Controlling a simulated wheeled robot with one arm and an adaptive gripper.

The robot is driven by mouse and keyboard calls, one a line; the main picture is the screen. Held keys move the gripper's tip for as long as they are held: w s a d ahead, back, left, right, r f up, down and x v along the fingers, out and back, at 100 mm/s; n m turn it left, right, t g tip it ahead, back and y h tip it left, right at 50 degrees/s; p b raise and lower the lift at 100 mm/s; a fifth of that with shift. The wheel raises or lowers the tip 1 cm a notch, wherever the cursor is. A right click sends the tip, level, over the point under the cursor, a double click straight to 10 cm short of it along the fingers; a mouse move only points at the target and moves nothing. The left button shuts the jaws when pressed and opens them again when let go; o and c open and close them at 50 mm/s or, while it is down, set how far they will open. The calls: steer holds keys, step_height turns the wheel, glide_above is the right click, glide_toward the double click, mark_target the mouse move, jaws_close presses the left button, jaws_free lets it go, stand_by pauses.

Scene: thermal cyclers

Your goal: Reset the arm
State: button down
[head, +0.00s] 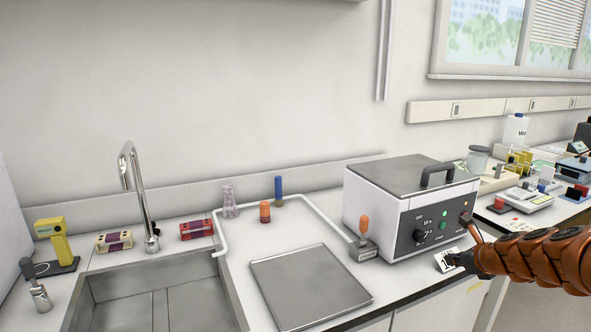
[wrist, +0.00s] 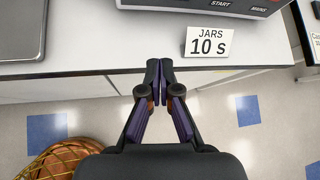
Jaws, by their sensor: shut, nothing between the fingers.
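My gripper (wrist: 158,77) is shut with nothing between its fingers. In the wrist view it hangs over the front edge of the bench (wrist: 100,58), just left of and below a white card reading "JARS 10 S" (wrist: 208,42). In the head view my orange-brown arm enters from the right, and the gripper (head: 458,260) is at the bench's front edge beside the card (head: 446,261). A white and grey machine (head: 390,215) with a black handle, knobs and a green light stands behind the card.
A lever switch with an orange handle (head: 364,240) stands at the machine's left. A metal plate (head: 308,286), sink (head: 150,295), orange-capped vial (head: 265,212) and blue item (head: 278,188) are further left. More equipment stands on the right bench. A wicker basket (wrist: 62,152) is on the floor.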

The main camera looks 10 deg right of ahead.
steer(key=s+a+r+n+g+y, duration=0.15)
steer(key=a+n, duration=0.35)
steer(key=a, duration=0.5)
steer(key=s+a+r+n+g+y, duration=0.1)
steer(key=s+a+n+y, duration=0.1)
steer(key=a+n, duration=0.5)
steer(key=s+a+f+n+g, duration=0.1)
steer(key=s+a+n+g, duration=0.2)
steer(key=s+a+n, duration=0.55)
steer(key=s+a+f+n+g+h, duration=0.1)
steer(key=s+n, duration=0.3)
steer(key=s, duration=0.5)
steer(key=s+a+f+n+g+h, duration=0.1)
steer(key=s+a+n+g, duration=0.1)
steer(key=s, duration=0.7)
steer(key=s+a+f+n+g+h, duration=0.1)
steer(key=s+a+n+g+h, duration=0.1)
steer(key=s+n, duration=0.3)
steer(key=s+g, duration=0.1)
steer(key=s, duration=0.3)
steer(key=shift+s+a+f+n+g, duration=0.2)
steer(key=shift+s+f+n+g, duration=0.05)
steer(key=shift+f+n+g, duration=0.1)
